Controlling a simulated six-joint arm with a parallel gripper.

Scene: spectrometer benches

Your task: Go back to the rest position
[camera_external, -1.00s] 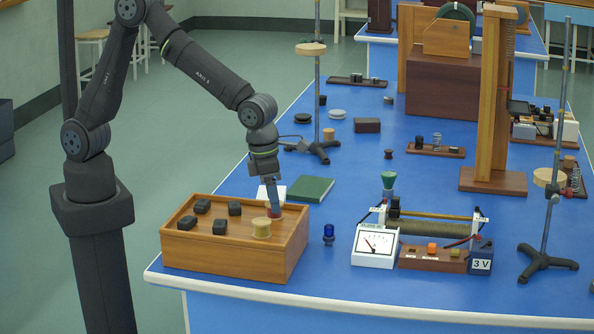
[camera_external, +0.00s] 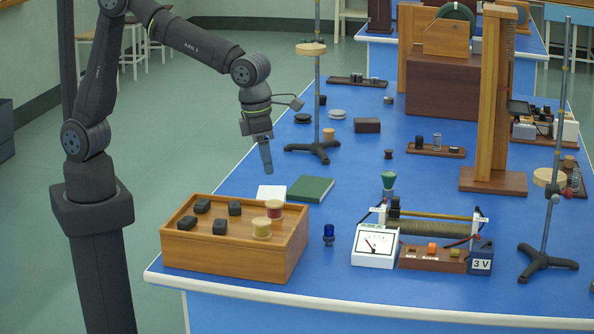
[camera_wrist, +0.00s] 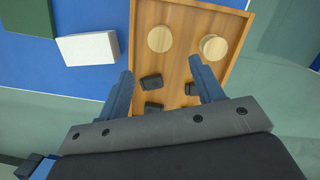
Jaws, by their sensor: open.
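My gripper (camera_external: 267,160) hangs above the far right part of a wooden tray-like box (camera_external: 225,266), clear of everything, fingers pointing down. In the wrist view my gripper (camera_wrist: 165,80) has its two blue fingers spread with nothing held between them. A spool with a reddish side (camera_external: 274,208) stands on the box near its far right corner. A pale yellow spool (camera_external: 261,228) stands just in front of it. Both spools show as round pale tops in the wrist view, one at left (camera_wrist: 160,39) and one at right (camera_wrist: 213,47).
Several small black blocks (camera_external: 203,206) sit on the box's left part. A white pad (camera_external: 270,193) and a green book (camera_external: 311,189) lie behind the box. A blue bulb-like piece (camera_external: 328,234), a meter (camera_external: 374,246) and a stand (camera_external: 318,148) are to the right.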

